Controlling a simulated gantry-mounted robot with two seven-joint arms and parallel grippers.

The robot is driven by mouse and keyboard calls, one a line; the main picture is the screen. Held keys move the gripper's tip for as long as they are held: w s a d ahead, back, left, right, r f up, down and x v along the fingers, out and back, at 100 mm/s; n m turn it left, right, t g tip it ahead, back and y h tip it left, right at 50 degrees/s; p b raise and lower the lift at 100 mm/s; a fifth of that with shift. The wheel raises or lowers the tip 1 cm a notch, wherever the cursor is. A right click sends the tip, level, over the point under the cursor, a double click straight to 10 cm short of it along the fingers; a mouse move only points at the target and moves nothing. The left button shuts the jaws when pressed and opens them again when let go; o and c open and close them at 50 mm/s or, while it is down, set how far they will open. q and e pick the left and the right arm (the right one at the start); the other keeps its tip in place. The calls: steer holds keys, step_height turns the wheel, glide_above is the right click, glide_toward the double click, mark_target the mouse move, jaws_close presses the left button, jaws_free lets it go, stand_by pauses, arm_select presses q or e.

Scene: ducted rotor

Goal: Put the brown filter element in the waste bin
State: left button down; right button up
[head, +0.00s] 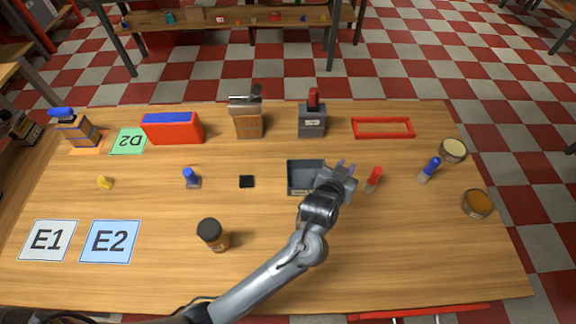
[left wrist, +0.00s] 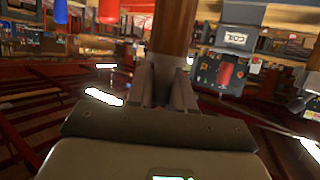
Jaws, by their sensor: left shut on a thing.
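My left gripper (head: 343,172) is over the right part of an open dark grey tray (head: 293,190) in the middle of the table. In the left wrist view its fingers (left wrist: 168,85) are shut on a brown cylinder (left wrist: 175,28), which looks like the brown filter element. In the head view I cannot make this element out behind the gripper. No thing is clearly marked as the waste bin; the open grey tray may be it. The gripper hides the tray's right side. My right gripper is not in view.
A red-handled tool (head: 374,178) stands close right of the gripper. A grey block with a red top (head: 312,122) stands behind the tray. A black-lidded brown jar (head: 212,236) stands front left. A red frame (head: 383,128) lies at the back right. The front right table is clear.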

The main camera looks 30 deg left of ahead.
arm_select(q)
steer(key=shift+w+a+f, duration=0.45)
steer(key=shift+a+f, duration=1.05)
steer(key=shift+a, duration=0.35)
steer(key=shift+w+a+f, duration=0.45)
steer(key=shift+a+f, duration=1.1)
steer(key=shift+a, duration=0.35)
steer(key=shift+w+a+f, duration=0.45)
steer(key=shift+a+f, duration=1.05)
steer(key=shift+a, duration=0.35)
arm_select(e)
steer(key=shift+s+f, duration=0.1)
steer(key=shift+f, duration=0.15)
arm_select(q)
steer(key=shift+f, duration=0.15)
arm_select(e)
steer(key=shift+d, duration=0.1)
arm_select(q)
steer(key=c, duration=1)
jaws_free()
